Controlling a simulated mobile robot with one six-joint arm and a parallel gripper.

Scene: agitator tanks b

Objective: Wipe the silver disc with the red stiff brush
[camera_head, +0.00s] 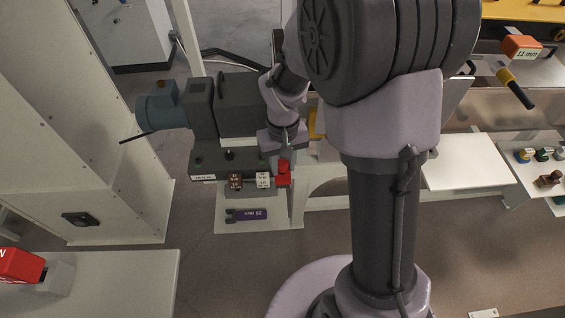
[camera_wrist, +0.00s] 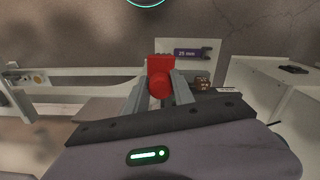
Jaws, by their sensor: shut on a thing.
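My gripper (camera_head: 283,158) is at the front edge of the dark grey machine. In the wrist view my gripper (camera_wrist: 161,88) is shut on a red object with a round end, which I take for the red stiff brush (camera_wrist: 160,77). The red brush also shows in the head view (camera_head: 284,174), just below the jaws. Its bristles cannot be made out. I cannot make out a silver disc for certain in either view.
The grey machine (camera_head: 240,105) stands beside my gripper, with a small brown block (camera_head: 235,181) on its front. A purple 25 mm wrench (camera_head: 246,215) lies on a pale plate below. A white cabinet (camera_head: 85,120) stands left. A red box (camera_head: 20,265) sits lower left.

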